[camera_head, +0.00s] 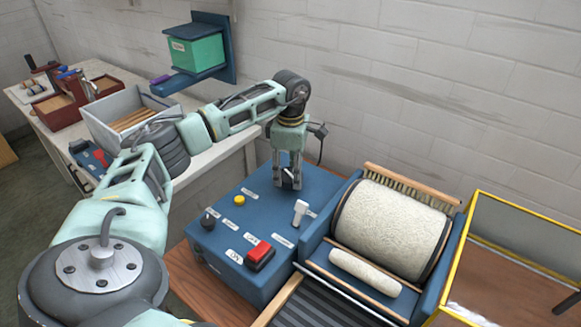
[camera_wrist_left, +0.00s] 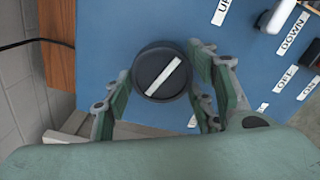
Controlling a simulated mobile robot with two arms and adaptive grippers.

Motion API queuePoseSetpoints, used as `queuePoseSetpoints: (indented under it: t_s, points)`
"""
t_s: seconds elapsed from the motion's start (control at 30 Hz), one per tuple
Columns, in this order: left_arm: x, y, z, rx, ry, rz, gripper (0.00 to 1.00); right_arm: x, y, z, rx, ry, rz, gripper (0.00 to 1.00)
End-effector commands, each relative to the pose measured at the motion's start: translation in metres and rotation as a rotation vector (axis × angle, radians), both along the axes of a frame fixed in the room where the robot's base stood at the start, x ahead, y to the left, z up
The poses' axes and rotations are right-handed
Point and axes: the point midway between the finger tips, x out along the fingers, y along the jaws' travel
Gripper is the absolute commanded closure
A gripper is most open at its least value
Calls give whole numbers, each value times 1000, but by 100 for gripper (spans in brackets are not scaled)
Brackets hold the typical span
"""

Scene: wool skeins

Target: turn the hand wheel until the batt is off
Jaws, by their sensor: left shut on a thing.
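The hand wheel looks like a black round knob (camera_wrist_left: 150,62) with a white bar, on the blue control box (camera_head: 225,225). The bar is slanted in the left wrist view. My left gripper (camera_head: 288,180) points down at the back of the box, shut on the knob, with fingers on both sides of it. In the head view the fingers mostly hide the knob. A drum (camera_head: 392,228) covered in cream fleece sits in a blue machine to the right. A pale wool roll (camera_head: 364,271) lies in front of the drum. My right gripper is not in view.
The box carries a red switch (camera_head: 260,254), a yellow button (camera_head: 239,200), a small black knob (camera_head: 209,219) and a white lever (camera_head: 300,212). A brush (camera_head: 412,184) lies behind the drum. A yellow-framed case (camera_head: 467,225) stands at right.

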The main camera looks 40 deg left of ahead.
Motion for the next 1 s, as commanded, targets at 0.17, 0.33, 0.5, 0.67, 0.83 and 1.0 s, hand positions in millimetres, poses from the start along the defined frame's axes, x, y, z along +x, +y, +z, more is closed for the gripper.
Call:
queuePoseSetpoints:
  t_s: [0.17, 0.33, 0.5, 0.67, 0.83, 1.0]
  points:
    - [2, 2, 4, 1, -12, 170, 75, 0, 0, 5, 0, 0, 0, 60]
    - [2, 3, 5, 1, -13, 332, 75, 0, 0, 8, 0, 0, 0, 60]
    - [2, 4, 5, 1, -12, 494, 75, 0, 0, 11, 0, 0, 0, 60]
    - [1, 4, 5, 1, -13, 646, 75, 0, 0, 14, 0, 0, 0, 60]
    - [1, 5, 5, 1, -13, 808, 75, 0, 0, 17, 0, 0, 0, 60]
    - [0, 5, 5, 0, -15, 970, 75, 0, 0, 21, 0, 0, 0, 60]
